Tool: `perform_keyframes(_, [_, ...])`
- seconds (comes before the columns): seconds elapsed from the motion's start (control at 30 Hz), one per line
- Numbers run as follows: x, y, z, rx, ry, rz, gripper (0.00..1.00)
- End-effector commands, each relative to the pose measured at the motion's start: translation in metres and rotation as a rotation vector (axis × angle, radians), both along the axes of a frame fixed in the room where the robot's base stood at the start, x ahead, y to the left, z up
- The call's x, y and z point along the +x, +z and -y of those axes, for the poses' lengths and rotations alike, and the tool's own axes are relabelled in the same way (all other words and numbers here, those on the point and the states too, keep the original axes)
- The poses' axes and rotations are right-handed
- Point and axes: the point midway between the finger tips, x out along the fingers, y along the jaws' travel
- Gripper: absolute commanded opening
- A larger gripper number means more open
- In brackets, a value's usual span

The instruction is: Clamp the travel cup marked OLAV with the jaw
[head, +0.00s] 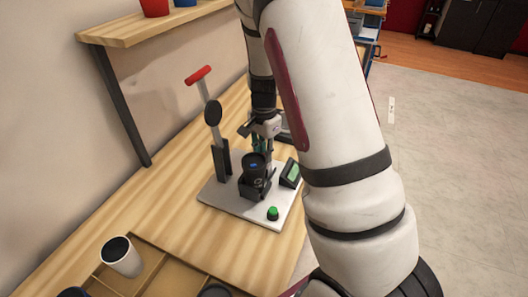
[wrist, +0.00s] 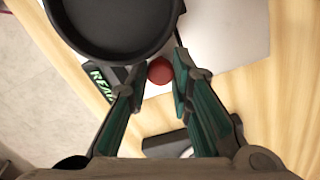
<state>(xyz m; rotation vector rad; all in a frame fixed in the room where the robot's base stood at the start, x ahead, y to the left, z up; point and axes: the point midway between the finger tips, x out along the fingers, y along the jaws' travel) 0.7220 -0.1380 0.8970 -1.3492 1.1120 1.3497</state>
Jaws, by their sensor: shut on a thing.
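A dark cup (head: 254,163) stands upright in the black jaw fixture (head: 259,187) of the laser marker. A large dark round form (wrist: 112,22) fills the top of the wrist view and looks like this cup's top. No name is readable on it. My gripper (wrist: 160,80) has its green fingers on either side of a small red knob (wrist: 160,70), shut on it, close beside the cup. In the head view my gripper (head: 258,146) is just behind the cup, partly hidden by my wrist. I cannot tell how tightly the jaw meets the cup.
The grey base plate (head: 222,197) carries a red-handled lever (head: 199,76), a small display (head: 290,173) and a green button (head: 273,213). A white cup (head: 121,257) and other dark cups sit in the wooden tray (head: 173,268). A shelf (head: 130,28) overhangs at the left.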

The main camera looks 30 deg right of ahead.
Motion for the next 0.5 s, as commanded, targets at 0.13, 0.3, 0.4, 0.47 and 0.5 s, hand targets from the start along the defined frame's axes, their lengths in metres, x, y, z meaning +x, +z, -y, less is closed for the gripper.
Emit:
perform_keyframes(0.13, [-0.006,0.001,-0.008,0.001,0.002,-0.001,0.00])
perform_keyframes(0.3, [-0.007,0.000,-0.011,0.000,0.001,0.001,0.00])
perform_keyframes(0.4, [-0.006,0.000,-0.011,0.000,0.001,0.001,0.00])
perform_keyframes(0.47, [-0.006,0.000,-0.011,-0.001,0.001,0.001,0.29])
perform_keyframes(0.5, [-0.006,0.000,-0.011,-0.001,0.001,0.001,0.38])
